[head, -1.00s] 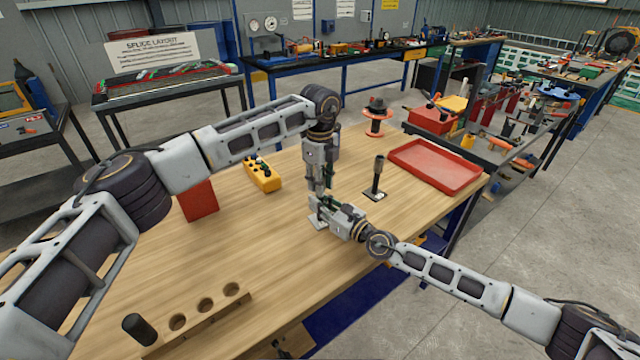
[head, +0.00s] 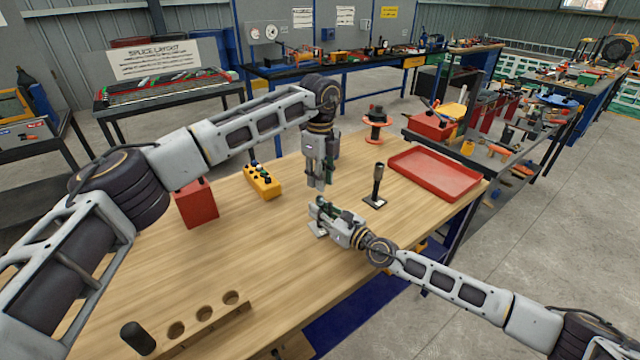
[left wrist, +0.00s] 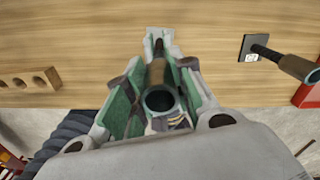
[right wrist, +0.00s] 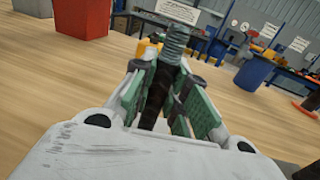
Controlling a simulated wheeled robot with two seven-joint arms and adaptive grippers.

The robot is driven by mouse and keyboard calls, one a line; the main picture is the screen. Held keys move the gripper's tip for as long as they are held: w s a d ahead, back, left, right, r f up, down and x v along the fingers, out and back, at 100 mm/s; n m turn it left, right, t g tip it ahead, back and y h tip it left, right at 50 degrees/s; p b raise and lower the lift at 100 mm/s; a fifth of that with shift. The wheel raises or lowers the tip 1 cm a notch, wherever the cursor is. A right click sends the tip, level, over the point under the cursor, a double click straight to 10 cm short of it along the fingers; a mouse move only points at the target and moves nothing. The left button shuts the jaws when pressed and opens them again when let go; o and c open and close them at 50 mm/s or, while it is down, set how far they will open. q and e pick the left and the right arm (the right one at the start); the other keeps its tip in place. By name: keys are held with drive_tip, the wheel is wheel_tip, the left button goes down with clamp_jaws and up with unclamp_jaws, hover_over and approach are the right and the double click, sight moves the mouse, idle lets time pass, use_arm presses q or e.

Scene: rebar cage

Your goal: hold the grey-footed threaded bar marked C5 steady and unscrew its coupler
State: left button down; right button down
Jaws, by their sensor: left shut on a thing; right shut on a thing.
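The threaded bar (right wrist: 176,42) stands upright in the right wrist view, its grey thread bare at the top. Its light grey foot (head: 317,230) shows on the bench in the head view. My right gripper (head: 318,212) is shut on the bar from the side, low over the bench. The coupler (left wrist: 160,98) is a brownish hollow tube between the jaws of my left gripper (head: 316,186), which is shut on it. My left gripper points down, with a visible gap above the right gripper. The mark C5 cannot be read.
A second bar with a coupler (head: 378,180) stands on a dark foot to the right. A red tray (head: 436,173), a yellow button box (head: 262,181), a red box (head: 196,204) and a wooden block with holes (head: 205,318) are on the bench. The bench middle is clear.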

drive_tip(key=c, duration=1.3)
unclamp_jaws()
drive_tip(key=shift+d, duration=0.1)
drive_tip(key=shift+v, duration=5.95)
